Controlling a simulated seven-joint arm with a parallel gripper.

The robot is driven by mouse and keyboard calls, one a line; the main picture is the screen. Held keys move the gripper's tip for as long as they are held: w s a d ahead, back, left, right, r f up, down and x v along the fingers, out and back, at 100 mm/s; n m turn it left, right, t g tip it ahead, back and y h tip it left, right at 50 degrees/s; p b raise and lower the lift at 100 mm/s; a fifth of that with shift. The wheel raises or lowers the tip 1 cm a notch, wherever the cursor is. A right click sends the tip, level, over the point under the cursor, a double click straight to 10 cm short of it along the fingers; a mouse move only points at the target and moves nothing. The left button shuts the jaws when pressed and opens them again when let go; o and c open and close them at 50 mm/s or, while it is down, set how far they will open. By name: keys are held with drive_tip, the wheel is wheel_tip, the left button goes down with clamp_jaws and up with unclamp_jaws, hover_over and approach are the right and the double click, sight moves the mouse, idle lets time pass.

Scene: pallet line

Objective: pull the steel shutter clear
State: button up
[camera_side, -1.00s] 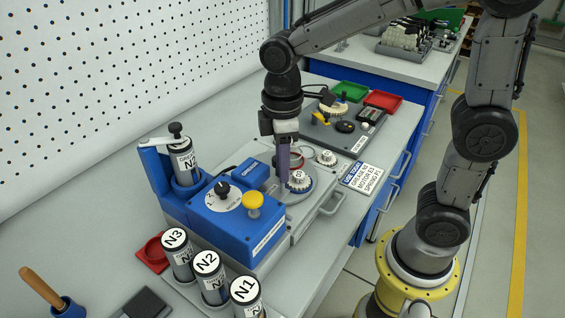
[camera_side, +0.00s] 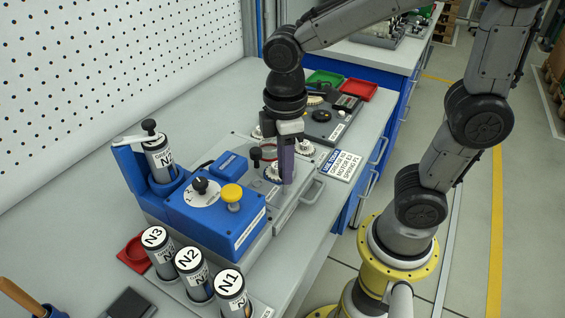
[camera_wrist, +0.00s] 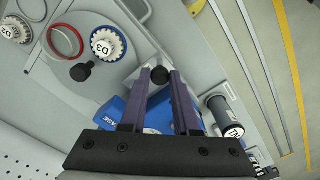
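My gripper (camera_wrist: 160,75) reaches down over the grey station, seen in the side view (camera_side: 286,178) just right of a white toothed dial. Its two purple fingers stand apart. In the wrist view a black knob (camera_wrist: 160,74) shows between the fingertips, with small gaps at both sides; I cannot tell how deep it sits between them. The knob appears to stand on a pale grey metal plate (camera_wrist: 138,78), which looks like the steel shutter. The fingers and the blue unit hide part of this plate. The dial marked D3 (camera_wrist: 106,45) lies beside it.
A second black knob (camera_wrist: 81,72) and a red ring (camera_wrist: 67,42) are near the dial. The blue unit (camera_side: 216,215) with a yellow button stands left of my gripper. A bar handle (camera_side: 313,190) juts at the front. Canisters N1 (camera_side: 231,290), N2 and N3 stand nearer.

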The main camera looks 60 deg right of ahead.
drive_tip(key=o, duration=0.4)
wheel_tip(320, 180, up, 14)
drive_tip(key=shift+f, duration=0.1)
idle(0.5)
drive_tip(key=s+d+f+m+t, duration=0.2)
drive_tip(key=m, duration=0.1)
drive_tip(key=s+d+f+m+t, duration=0.1)
drive_tip(key=s+d+f+m, duration=0.1)
drive_tip(key=s+f+m, duration=0.1)
drive_tip(key=s+d+f+m+t, duration=0.2)
drive_tip(key=f+m, duration=0.1)
drive_tip(key=shift+s+d+f+t, duration=0.2)
drive_tip(key=shift+s+f+t, duration=0.1)
drive_tip(key=shift+s, duration=0.1)
